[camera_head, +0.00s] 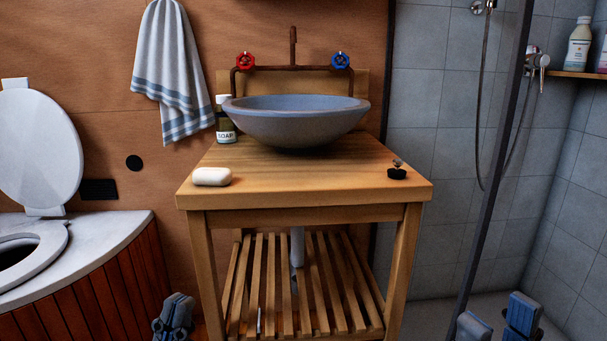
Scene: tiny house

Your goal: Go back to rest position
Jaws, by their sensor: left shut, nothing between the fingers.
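My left gripper (175,313) is low in the view, in front of the toilet's wooden base and left of the washstand. Its fingers are together and hold nothing. My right gripper (498,322) is at the bottom right, in front of the shower area. Its two blue-grey fingers stand apart, with nothing seen between them. Both grippers are clear of the washstand (300,218), and the lower parts of both are cut off by the bottom edge.
The washstand carries a grey basin (295,118), a white soap bar (212,177), a soap bottle (225,122) and a small black item (397,173). The toilet (100,232) stands at left. A dark shower frame (492,170) rises beside my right gripper.

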